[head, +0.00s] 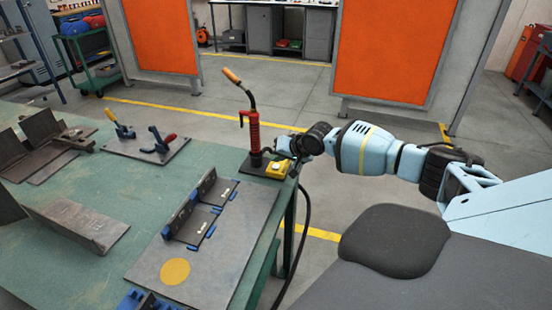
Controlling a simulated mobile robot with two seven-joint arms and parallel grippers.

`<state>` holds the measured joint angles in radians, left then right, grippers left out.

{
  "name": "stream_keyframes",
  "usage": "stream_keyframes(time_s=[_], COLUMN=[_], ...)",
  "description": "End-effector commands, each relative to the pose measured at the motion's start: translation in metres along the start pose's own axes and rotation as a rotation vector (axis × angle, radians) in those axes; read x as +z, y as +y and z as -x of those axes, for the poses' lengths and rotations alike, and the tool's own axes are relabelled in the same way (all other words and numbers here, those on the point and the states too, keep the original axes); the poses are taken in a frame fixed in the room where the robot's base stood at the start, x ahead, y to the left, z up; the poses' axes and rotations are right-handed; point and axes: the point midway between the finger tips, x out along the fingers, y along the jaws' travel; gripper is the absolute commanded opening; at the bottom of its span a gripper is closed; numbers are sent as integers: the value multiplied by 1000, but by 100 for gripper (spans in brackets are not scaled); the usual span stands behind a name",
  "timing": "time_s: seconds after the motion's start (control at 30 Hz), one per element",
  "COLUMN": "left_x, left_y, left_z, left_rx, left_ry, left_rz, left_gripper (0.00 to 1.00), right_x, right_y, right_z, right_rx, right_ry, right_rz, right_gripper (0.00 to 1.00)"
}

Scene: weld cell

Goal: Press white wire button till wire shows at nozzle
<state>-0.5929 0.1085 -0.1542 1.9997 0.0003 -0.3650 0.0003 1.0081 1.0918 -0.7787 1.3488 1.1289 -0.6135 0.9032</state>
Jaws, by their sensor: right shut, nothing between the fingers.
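The welding torch (254,132) stands upright in its holder near the right edge of the green table. It has a red handle and a dark curved neck. The nozzle (231,75) is copper-coloured and points up to the left; I cannot make out any wire at its tip. A small yellow box (277,170) sits just right of the torch foot. My right gripper (284,151) is shut and empty, just above and behind the yellow box. Whether it touches the box is unclear. My left gripper is out of view.
The green table (80,262) carries a dark plate (225,262) with angle pieces and a yellow disc (174,271). Another plate (150,144) holds toggle clamps. Steel angles lie at the left. A black cable (305,225) hangs off the table's right edge. Orange screens stand behind.

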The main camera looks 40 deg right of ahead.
Motion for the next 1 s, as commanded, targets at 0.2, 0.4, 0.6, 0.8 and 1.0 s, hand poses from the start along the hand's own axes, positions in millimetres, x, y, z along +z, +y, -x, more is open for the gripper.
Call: stream_keyframes(time_s=[0.2,0.4,0.6,0.8,1.0], left_x=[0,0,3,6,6], left_y=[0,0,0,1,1], left_z=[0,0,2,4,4], left_rx=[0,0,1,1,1], left_ry=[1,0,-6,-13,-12], left_rz=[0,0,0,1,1], left_gripper=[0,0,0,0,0], right_x=[0,0,4,4,4], right_y=[0,0,3,4,4], right_z=[0,0,-5,-6,-6], right_rx=[0,0,0,0,0], right_ry=[0,0,-1,0,0], right_rz=[0,0,-2,-1,0], right_gripper=[0,0,0,0,0])
